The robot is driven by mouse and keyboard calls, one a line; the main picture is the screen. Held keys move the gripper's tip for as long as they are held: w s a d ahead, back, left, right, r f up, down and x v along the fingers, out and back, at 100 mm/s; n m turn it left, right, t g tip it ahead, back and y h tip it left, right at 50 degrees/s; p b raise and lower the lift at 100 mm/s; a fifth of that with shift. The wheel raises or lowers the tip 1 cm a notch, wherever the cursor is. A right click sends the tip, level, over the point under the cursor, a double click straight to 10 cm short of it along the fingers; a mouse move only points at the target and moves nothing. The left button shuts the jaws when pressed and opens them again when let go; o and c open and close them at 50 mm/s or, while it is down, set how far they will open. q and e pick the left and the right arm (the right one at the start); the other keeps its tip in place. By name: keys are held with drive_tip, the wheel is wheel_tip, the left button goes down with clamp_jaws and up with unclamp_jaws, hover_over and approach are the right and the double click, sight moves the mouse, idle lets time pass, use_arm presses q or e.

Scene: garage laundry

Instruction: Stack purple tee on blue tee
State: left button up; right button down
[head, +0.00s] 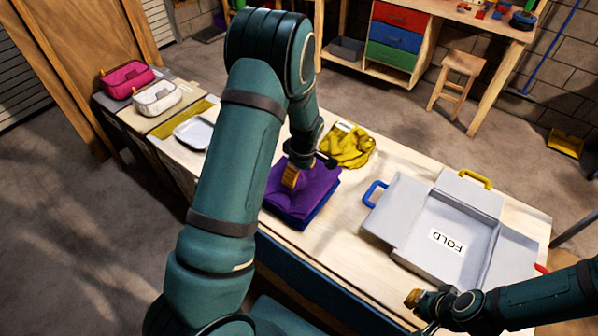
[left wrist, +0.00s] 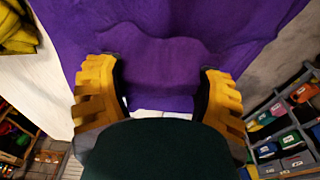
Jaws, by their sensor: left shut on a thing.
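The purple tee (head: 308,184) lies folded on the worktable, on top of the folded blue tee (head: 322,213), whose edge shows along the front and right.
A grey folding board (head: 447,243) with coloured handles lies open at the right. A crumpled yellow garment (head: 349,146) is just behind the tees. A white tray (head: 194,133) and two bags, pink (head: 127,79) and white (head: 157,97), are at the far left.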

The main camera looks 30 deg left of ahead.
sight(302, 179)
use_arm(q)
drive_tip(key=o, duration=1.2)
drive_tip(key=shift+r, duration=0.1)
use_arm(e)
drive_tip(key=shift+r, duration=0.1)
use_arm(q)
drive_tip(key=shift+r+p, duration=0.65)
use_arm(e)
drive_tip(key=shift+r, duration=0.7)
use_arm(q)
drive_tip(key=r, duration=0.4)
drive_tip(key=d+r, duration=0.1)
drive_tip(key=r, duration=0.6)
drive_tip(key=shift+d+r, duration=0.2)
drive_tip(key=shift+r, duration=0.15)
drive_tip(key=shift+s, duration=0.15)
use_arm(e)
drive_tip(key=shift+s, duration=0.1)
